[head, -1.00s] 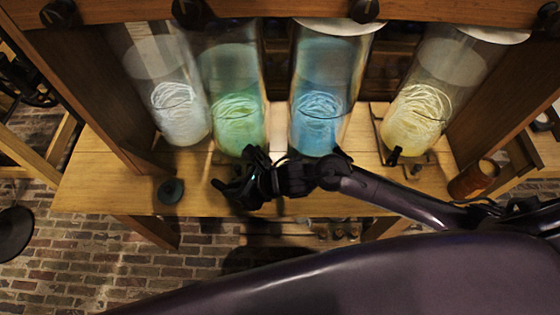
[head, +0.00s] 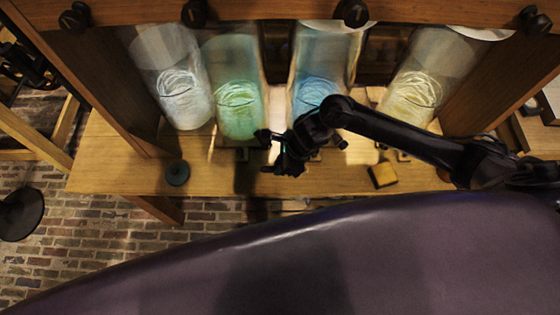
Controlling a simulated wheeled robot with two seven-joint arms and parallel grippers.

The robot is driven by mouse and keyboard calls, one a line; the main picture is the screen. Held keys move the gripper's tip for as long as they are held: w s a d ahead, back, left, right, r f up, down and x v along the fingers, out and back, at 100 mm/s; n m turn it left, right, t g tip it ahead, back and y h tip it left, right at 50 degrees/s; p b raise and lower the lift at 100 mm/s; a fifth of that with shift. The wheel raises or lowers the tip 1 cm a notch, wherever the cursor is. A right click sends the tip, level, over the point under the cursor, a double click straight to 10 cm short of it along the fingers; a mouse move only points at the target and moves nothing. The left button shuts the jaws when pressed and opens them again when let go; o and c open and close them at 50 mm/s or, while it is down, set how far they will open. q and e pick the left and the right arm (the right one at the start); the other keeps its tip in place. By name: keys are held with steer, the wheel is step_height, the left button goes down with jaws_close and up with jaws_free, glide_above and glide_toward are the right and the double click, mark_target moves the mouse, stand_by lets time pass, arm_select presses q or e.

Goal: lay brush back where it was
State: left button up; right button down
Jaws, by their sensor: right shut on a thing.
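My right gripper (head: 268,152) is in the head view, over the table in front of the green jar (head: 238,100) and the blue jar (head: 318,75). It is shut on a small dark thing, which I take to be the brush; its shape is hard to make out against the black fingers. It appears to be held above the wooden table (head: 120,165). My left gripper is not in view.
A white jar (head: 180,85) and a yellow jar (head: 420,80) stand in the same row. A dark round knob-like piece (head: 177,173) lies at the table's left front.

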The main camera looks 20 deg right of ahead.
step_height(320, 180, down, 6)
steer(key=b, duration=0.4)
steer(key=shift+f+b, duration=0.2)
steer(key=shift+b, duration=0.2)
steer(key=shift+f+b, duration=0.45)
steer(key=shift+b, duration=0.2)
steer(key=c, duration=1.3)
jaws_free()
steer(key=shift+o, duration=0.2)
steer(key=shift+r, duration=0.1)
steer(key=v, duration=0.7)
steer(key=shift+s+d+r+b, duration=0.1)
steer(key=shift+d+r+b, duration=0.05)
steer(key=shift+r+b, duration=0.2)
steer(key=shift+s+f, duration=0.1)
